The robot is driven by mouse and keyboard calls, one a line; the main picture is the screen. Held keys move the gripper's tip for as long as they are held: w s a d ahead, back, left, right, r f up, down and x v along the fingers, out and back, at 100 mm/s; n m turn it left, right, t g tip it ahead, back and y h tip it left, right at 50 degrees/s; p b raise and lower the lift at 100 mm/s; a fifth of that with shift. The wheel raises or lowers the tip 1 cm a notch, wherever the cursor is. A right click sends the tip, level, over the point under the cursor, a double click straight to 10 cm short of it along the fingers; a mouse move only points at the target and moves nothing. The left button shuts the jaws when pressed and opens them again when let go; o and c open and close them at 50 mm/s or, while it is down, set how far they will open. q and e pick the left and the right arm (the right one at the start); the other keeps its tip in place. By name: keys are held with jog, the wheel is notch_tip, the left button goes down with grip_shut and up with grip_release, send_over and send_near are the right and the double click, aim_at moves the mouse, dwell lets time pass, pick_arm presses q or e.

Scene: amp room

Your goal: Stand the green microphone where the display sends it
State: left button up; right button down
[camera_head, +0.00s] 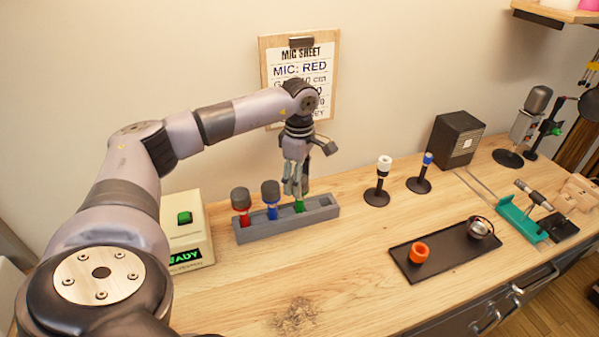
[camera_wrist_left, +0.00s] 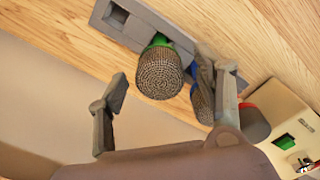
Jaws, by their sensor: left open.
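The green microphone (camera_head: 299,206) stands in the right part of a grey rack (camera_head: 258,231), beside the blue microphone (camera_head: 271,208) and the red microphone (camera_head: 242,218). My left gripper (camera_head: 296,188) is over the green microphone and hides its head there. In the left wrist view the gripper (camera_wrist_left: 172,82) is open, with the mesh head of the green microphone (camera_wrist_left: 159,72) between its spread fingers. The blue head (camera_wrist_left: 203,100) shows beside the right finger. My right gripper is not in view.
A stand with a white top (camera_head: 384,166) and a stand with a blue top (camera_head: 428,160) stand right of the rack. A black tray (camera_head: 440,258) holds an orange ring. A clipboard sheet (camera_head: 322,62) reads MIC: RED, partly covered by my arm.

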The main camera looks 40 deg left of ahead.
pick_arm(q)
notch_tip(320, 180, up, 12)
dwell(0.6)
jog(key=shift+f, duration=0.1)
dwell(0.4)
